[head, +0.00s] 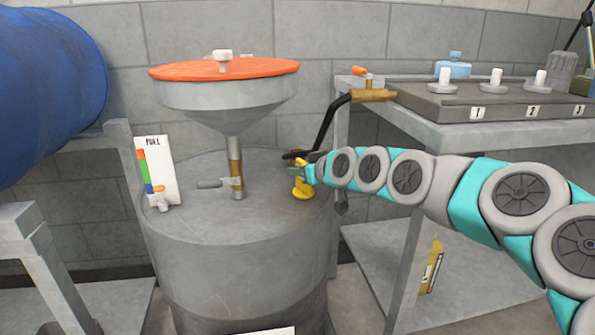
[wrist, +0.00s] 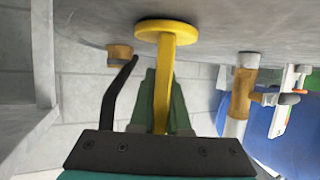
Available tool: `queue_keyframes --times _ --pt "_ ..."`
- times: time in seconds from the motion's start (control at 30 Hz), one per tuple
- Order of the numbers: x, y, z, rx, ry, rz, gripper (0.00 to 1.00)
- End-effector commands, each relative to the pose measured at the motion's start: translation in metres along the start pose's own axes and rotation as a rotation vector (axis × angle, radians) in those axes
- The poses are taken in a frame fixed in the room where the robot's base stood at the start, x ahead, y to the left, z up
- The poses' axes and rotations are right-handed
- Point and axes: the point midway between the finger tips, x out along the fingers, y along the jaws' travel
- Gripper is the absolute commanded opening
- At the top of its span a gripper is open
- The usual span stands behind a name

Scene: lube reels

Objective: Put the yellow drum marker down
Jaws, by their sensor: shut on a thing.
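The yellow drum marker (head: 303,191) has a round flat base and a straight stem. My gripper (head: 300,173) is shut on its stem, at the right side of the grey drum's top (head: 215,250). In the wrist view, the marker (wrist: 167,28) shows its disc base toward the drum top (wrist: 90,18), with the stem running between the green fingers of my gripper (wrist: 165,100). The marker looks roughly upright, base down. The base is at or very close to the drum top; I cannot tell whether it touches. My fingers partly hide the stem.
A funnel with an orange lid (head: 225,70) and a valve pipe (head: 236,175) rise from the drum. A level gauge card (head: 157,170) stands at left. A black spout (head: 330,125) with a brass fitting (head: 372,95) reaches close behind my gripper. A bench (head: 480,132) stands right.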

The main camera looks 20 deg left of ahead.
Motion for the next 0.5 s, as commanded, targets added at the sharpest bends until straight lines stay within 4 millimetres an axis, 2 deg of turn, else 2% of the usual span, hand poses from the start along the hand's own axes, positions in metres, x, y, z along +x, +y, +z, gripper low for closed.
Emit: queue_keyframes --times 0.33,0.37,0.5 --pt "0.0015 -0.0002 0.0036 0.0 0.0 0.0 0.0" --pt "0.0012 -0.0002 0.0031 0.0 0.0 0.0 0.17" --pt "0.0011 -0.0002 0.0027 -0.001 0.0 0.0 0.32"
